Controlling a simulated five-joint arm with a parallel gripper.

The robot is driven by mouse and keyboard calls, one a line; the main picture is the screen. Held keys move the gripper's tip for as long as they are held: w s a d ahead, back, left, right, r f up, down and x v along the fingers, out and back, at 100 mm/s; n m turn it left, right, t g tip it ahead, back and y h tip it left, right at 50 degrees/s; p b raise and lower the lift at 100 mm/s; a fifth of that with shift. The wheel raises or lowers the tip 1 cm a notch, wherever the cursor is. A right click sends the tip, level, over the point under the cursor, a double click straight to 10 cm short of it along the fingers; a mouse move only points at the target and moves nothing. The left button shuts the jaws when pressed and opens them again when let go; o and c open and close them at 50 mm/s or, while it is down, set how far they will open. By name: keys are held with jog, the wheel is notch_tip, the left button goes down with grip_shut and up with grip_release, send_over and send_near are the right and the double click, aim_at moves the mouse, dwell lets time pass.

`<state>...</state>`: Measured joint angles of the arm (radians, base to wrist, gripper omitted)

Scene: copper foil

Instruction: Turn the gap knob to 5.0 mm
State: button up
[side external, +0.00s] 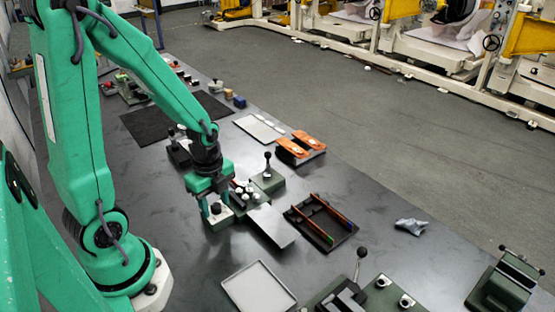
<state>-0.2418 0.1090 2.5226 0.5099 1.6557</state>
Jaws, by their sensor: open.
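My arm is green, and my gripper (217,211) points down near the middle of the dark table. It is open, with its two jaws low around a small dark knob (216,208). The knob stands on a light grey block at the near left end of a green device (242,190) that carries several white round parts. I cannot tell whether the jaws touch the knob. Any scale or gap reading is too small to read.
A lever with a black ball (267,156) stands close right of the gripper. A grey plate (272,225) and a black tray (328,240) with coloured sticks lie to the right. An empty light tray (258,289) is in front.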

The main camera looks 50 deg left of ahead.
jog(key=c, duration=1)
jog(key=shift+n, duration=0.3)
